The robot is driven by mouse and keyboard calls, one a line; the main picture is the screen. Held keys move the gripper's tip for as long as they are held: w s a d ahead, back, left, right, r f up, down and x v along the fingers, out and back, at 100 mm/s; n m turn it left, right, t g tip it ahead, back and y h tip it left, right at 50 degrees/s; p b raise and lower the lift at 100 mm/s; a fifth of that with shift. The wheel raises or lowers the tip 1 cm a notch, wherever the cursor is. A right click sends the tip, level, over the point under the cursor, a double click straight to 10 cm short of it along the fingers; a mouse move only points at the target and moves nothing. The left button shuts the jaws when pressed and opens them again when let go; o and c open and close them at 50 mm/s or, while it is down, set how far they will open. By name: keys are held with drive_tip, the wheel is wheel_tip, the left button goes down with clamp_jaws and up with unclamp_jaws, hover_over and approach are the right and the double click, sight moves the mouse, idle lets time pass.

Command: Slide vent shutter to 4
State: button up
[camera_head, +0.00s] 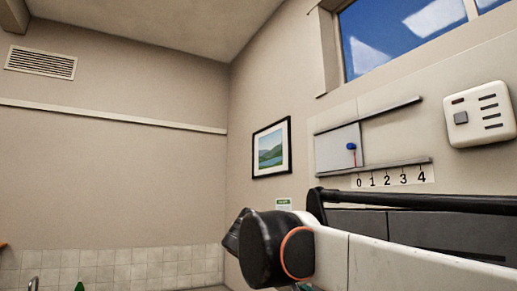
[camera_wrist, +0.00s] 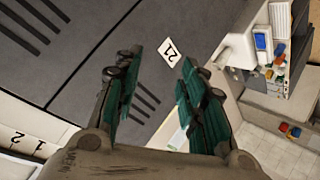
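The vent shutter (camera_head: 328,150) is a pale panel between two grey rails on the right wall in the head view. It has a blue knob (camera_head: 351,147) with a red line below it, standing about over the 0. The number scale (camera_head: 396,178) under the lower rail reads 0 to 4. My gripper (camera_wrist: 160,65) shows in the wrist view with its two green-padded fingers apart and nothing between them. Part of the scale (camera_wrist: 22,142) shows at that view's lower left. The shutter and knob are not visible there. My gripper's fingers are not clearly visible in the head view.
A dark cabinet front with slots (camera_wrist: 85,45) lies behind my gripper, with a white 21 label (camera_wrist: 167,52). A black bar (camera_head: 410,200) runs below the scale. A white wall box (camera_head: 479,115) is right of the rails. A desk area (camera_wrist: 265,95) holds small coloured items.

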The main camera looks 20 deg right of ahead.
drive_tip(key=w+d+r+m+h+p, duration=0.1)
drive_tip(key=w+d+r+p, duration=0.1)
drive_tip(key=r, duration=0.6)
drive_tip(key=w+d+r+m+h+p, duration=0.1)
drive_tip(key=d+r+m+h+p, duration=0.15)
drive_tip(key=r, duration=0.55)
drive_tip(key=m+g+h+p, duration=0.3)
drive_tip(key=h+p, duration=0.1)
drive_tip(key=p, duration=0.3)
approach(349, 147)
drive_tip(key=shift+m+t, duration=0.25)
drive_tip(key=shift+t, duration=0.15)
drive_tip(key=d+p, duration=0.2)
drive_tip(key=d, duration=0.7)
drive_tip(key=shift+w+r+p, duration=0.1)
drive_tip(key=shift+w+p, duration=0.05)
drive_tip(key=shift+p, duration=0.25)
clamp_jaws()
